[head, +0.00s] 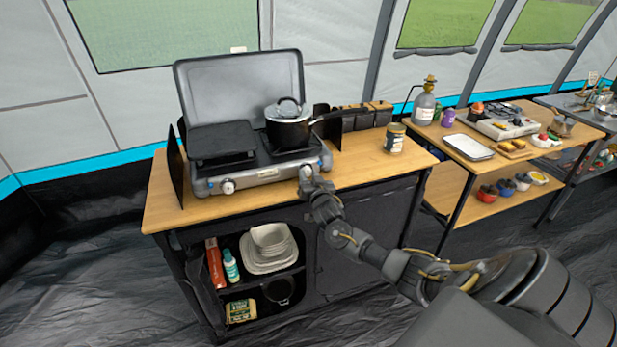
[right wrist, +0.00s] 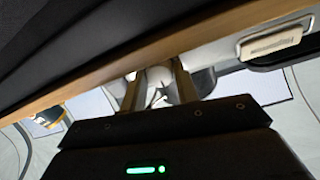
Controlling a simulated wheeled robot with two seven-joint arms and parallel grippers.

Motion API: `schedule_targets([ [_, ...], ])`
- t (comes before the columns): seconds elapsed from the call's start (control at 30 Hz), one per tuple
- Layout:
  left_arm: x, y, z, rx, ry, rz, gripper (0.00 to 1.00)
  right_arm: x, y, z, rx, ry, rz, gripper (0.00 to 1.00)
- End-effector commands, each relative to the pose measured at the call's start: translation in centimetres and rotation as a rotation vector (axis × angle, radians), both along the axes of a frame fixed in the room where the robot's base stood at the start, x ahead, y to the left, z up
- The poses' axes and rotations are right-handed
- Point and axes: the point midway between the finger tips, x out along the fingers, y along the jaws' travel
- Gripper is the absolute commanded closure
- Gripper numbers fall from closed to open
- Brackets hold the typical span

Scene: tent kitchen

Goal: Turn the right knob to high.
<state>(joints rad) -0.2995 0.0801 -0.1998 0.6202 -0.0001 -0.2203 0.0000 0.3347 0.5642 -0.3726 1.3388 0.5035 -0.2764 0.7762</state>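A grey two-burner camping stove (head: 262,176) with its lid up stands on the wooden counter. It has a left knob (head: 228,187) and a right knob on its front face. My right gripper (head: 307,174) is at the right knob and hides most of it in the head view. In the right wrist view, the two fingers (right wrist: 158,88) stand apart, with the pale right knob (right wrist: 158,76) between their tips. Whether they press on it is too small to tell. My left gripper is not in view.
A lidded pot (head: 289,128) sits on the right burner, its handle pointing right. A can (head: 395,138) stands on the counter (head: 365,165) to the right. Shelves below hold dishes and bottles. A second table (head: 470,165) stands further right.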

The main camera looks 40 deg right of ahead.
Motion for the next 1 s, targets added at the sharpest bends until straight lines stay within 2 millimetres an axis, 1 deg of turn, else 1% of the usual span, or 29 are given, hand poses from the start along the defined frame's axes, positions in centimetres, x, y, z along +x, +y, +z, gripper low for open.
schedule_targets([
  [0.03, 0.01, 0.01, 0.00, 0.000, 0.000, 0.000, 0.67, 0.00, 0.01, -0.01, 0.000, 0.000, 0.000, 0.79],
  [0.13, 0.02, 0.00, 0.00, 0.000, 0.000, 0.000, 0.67, 0.00, 0.02, -0.02, 0.000, 0.000, 0.000, 0.92],
  [0.37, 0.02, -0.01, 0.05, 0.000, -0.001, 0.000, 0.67, -0.01, 0.03, -0.02, -0.018, 0.006, 0.000, 0.92],
  [0.57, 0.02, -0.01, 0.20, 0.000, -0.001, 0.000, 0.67, -0.02, 0.00, -0.03, -0.098, 0.036, -0.001, 0.92],
  [0.77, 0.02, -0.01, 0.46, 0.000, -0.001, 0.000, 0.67, -0.02, -0.03, -0.01, -0.247, 0.087, -0.001, 0.92],
  [1.0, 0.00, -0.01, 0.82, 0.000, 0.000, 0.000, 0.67, -0.03, -0.07, 0.02, -0.465, 0.163, -0.001, 0.92],
])
